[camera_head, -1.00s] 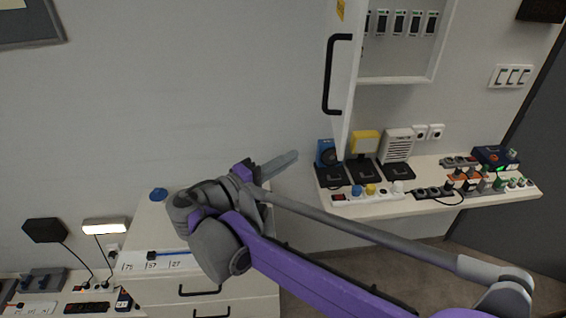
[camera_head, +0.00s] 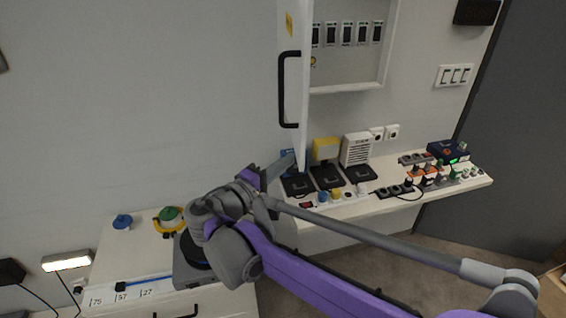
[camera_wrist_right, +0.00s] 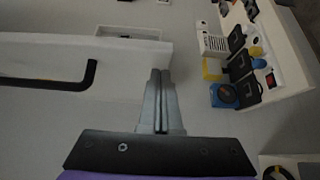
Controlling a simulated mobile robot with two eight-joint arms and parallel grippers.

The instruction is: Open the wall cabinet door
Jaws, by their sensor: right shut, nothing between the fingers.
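The white wall cabinet (camera_head: 350,88) is on the wall at the upper middle of the head view. Its door (camera_head: 296,135) stands open, swung out from the wall and seen nearly edge-on, with the inside exposed. A black bar handle (camera_head: 284,90) is on the door's left face; it also shows at the left of the right wrist view (camera_wrist_right: 70,82). My right gripper (camera_head: 288,161) is at the door's lower edge in the head view, shut and empty. In the wrist view its fingers (camera_wrist_right: 160,78) point towards the door's edge, apart from the handle. My left gripper is not in view.
A wall shelf (camera_head: 335,208) below the cabinet holds a yellow device (camera_head: 326,149), a white speaker-like box (camera_head: 356,149), sockets and plugs. A white drawer unit (camera_head: 125,262) stands lower left. The wall left of the door is bare.

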